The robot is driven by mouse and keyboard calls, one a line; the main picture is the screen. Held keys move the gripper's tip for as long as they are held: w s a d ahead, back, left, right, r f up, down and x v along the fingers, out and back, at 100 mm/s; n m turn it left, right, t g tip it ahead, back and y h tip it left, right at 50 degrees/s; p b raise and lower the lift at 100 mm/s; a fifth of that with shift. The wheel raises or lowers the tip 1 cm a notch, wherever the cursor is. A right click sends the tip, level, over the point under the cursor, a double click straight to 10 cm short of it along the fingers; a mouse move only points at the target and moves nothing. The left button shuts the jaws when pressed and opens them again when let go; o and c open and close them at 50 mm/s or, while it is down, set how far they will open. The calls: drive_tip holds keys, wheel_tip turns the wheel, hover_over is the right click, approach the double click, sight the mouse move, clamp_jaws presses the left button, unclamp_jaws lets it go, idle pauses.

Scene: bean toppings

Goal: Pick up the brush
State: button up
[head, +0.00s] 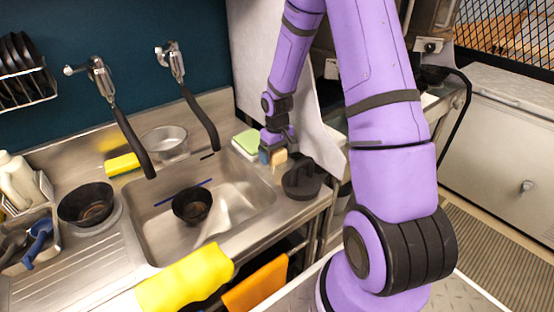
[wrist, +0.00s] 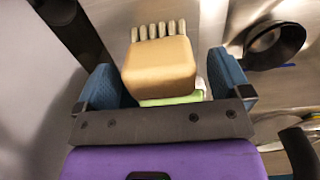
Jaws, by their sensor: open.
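The brush (wrist: 158,68) has a tan block-shaped body and a row of pale bristles along its far edge. In the wrist view it lies between the two blue finger pads of my gripper (wrist: 165,84). The fingers are open, with a gap showing on the right; the left pad is very close to the brush, and I cannot tell whether they touch. In the head view my gripper (head: 271,151) is low over the counter right of the sink. The brush (head: 280,158) shows there only as a small tan patch, mostly hidden by the gripper.
A green sponge (head: 247,141) lies beside the gripper. A dark round object (head: 302,181) stands close by on the counter. The sink (head: 245,203) to the left holds a black bowl (head: 192,207). A pale panel (head: 312,128) rises close behind the arm.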

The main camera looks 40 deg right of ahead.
drive_tip(key=shift+f, duration=0.85)
drive_tip(key=c, duration=1)
